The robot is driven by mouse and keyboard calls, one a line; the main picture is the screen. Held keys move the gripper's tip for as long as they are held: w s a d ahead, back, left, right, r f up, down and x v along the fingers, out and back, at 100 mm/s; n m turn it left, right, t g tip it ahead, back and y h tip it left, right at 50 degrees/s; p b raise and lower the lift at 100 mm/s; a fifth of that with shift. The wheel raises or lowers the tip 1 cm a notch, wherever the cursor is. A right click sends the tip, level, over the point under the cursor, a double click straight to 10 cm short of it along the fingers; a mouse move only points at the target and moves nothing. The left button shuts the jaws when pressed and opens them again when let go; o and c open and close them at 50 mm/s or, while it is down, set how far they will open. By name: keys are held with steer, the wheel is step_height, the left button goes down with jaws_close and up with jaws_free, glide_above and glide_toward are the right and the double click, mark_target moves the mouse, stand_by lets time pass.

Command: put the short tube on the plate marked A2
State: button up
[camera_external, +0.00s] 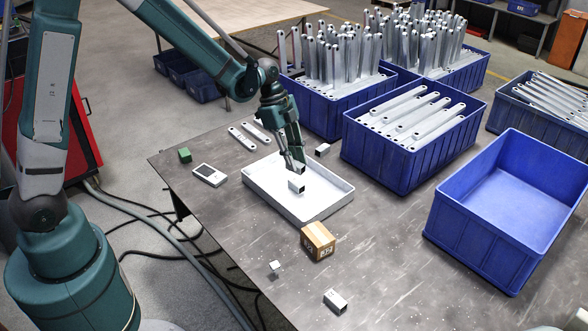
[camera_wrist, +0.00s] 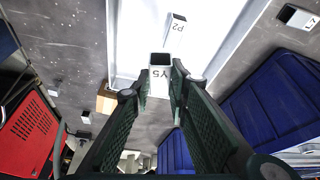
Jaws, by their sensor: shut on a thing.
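My gripper (camera_external: 296,168) is low over the white tray (camera_external: 331,206). In the wrist view its fingers (camera_wrist: 160,82) are shut on a short square metal tube (camera_wrist: 160,74) marked Y5, with its dark open end showing. Beyond it, a pale piece marked P2 (camera_wrist: 177,28) shows over the white tray floor. In the external view a small square tube (camera_external: 296,186) shows just below my fingertips; I cannot tell there whether it is the held one. I see no plate marked A2. Two flat galvanized plates (camera_external: 256,131) lie behind the tray; their marks are unreadable.
A cardboard box (camera_external: 318,241), a white cube (camera_external: 275,267) and a square tube (camera_external: 335,301) stand in front. Another tube (camera_external: 322,149) lies behind the tray. A meter (camera_external: 209,174) and green cube (camera_external: 184,155) are left. Blue bins (camera_external: 406,160) line the right.

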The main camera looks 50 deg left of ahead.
steer(key=s+a, duration=0.9)
steer(key=a, duration=0.5)
steer(key=s+a+n, duration=0.1)
steer(key=s+a, duration=0.8)
steer(key=a, duration=0.5)
steer(key=shift+r+n+t+p, duration=0.3)
steer(key=shift+r+p, duration=0.1)
steer(key=shift+r, duration=0.05)
steer(key=b, duration=0.2)
glide_toward(212, 174)
steer(key=shift+w+d+f, duration=0.4)
steer(key=shift+d+f, duration=0.15)
steer(key=shift+d, duration=0.25)
steer(key=shift+f+b, duration=0.45)
steer(key=shift+f, duration=1.45)
steer(key=shift+f, duration=0.15)
steer(key=o, duration=0.9)
